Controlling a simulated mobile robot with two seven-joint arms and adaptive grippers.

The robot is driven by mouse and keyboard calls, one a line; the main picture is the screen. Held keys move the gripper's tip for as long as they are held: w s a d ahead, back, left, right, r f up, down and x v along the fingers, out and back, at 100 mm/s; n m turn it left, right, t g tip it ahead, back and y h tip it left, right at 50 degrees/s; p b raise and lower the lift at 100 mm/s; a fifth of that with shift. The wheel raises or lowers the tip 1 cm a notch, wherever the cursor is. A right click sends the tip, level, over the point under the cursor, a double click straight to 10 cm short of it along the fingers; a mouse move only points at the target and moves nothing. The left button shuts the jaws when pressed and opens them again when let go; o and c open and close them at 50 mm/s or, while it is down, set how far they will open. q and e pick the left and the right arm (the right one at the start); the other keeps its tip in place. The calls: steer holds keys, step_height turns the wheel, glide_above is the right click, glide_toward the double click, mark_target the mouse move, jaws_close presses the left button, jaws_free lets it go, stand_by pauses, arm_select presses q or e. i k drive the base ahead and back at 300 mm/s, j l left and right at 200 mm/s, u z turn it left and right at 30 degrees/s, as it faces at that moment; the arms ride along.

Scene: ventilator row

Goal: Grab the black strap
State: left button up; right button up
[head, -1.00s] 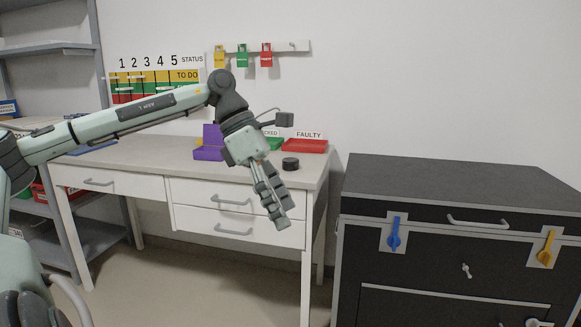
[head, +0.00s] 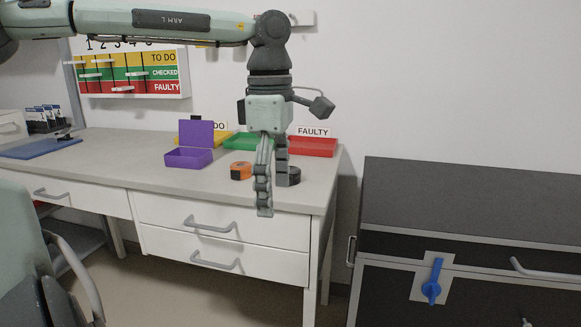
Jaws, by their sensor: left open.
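A small round black item (head: 293,176) sits on the desk near its right end, in front of the red tray. It looks like a rolled-up black strap, but I cannot tell for sure. My left gripper (head: 273,192) points down with its fingers apart and nothing visible between them. Its fingers overlap the left part of the black item in the head view, and I cannot tell whether they touch it. My right gripper is not in view.
An orange and black item (head: 241,171) lies on the desk just left of the gripper. An open purple box (head: 188,158), a green tray (head: 243,141) and a red tray (head: 313,147) stand behind. A black cabinet (head: 470,206) is at right.

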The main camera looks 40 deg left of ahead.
mark_target(295, 176)
steer(key=i+j, duration=0.8)
steer(key=j, duration=0.2)
